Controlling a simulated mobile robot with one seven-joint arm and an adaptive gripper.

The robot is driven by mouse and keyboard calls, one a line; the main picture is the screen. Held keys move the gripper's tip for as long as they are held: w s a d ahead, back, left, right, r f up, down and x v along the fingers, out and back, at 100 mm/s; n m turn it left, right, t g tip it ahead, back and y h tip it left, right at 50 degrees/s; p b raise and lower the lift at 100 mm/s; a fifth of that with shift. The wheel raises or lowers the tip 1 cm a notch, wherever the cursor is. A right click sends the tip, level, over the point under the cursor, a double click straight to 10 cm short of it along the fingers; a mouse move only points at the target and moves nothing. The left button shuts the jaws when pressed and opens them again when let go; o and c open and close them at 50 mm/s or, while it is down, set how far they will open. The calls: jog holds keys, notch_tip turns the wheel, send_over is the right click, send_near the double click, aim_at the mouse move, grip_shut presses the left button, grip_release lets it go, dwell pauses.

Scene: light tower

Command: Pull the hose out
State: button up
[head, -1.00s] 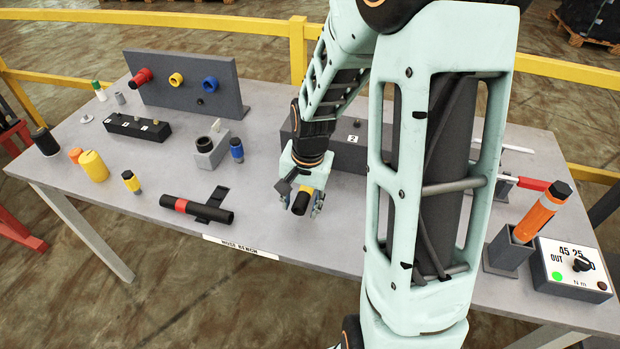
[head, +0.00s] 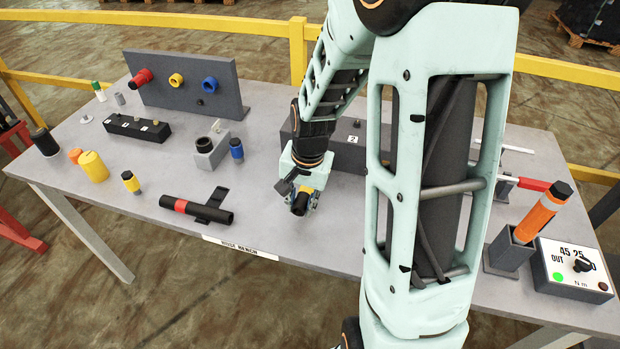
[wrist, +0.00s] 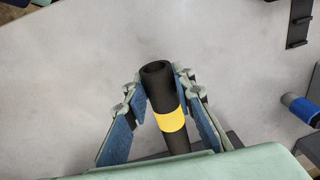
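A black hose end with a yellow band (wrist: 171,121) stands between the blue-padded fingers of my gripper (wrist: 160,92) in the wrist view. The fingertips are close against both sides of its open end. In the head view, my gripper (head: 302,202) is low over the bench, with the black hose end showing at its tips. The gripper looks shut on it. The hose's lower end is hidden by my wrist.
An upright grey panel (head: 160,88) carries red, yellow and blue ports at the back left. A dark block marked 2 (head: 345,155) stands behind my gripper. A blue-banded piece (head: 236,149) stands to its left. The bench front (head: 290,240) is clear.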

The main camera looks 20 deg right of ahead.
grip_shut()
jog(key=shift+s+a, duration=0.15)
jog(key=shift+s, duration=0.1)
jog(key=shift+s+a+b, duration=0.2)
jog(key=shift+s+a, duration=0.7)
jog(key=shift+s, duration=0.3)
jog(key=shift+s+a+b, duration=0.15)
jog(key=shift+s+a, duration=0.7)
jog(key=shift+s, duration=0.3)
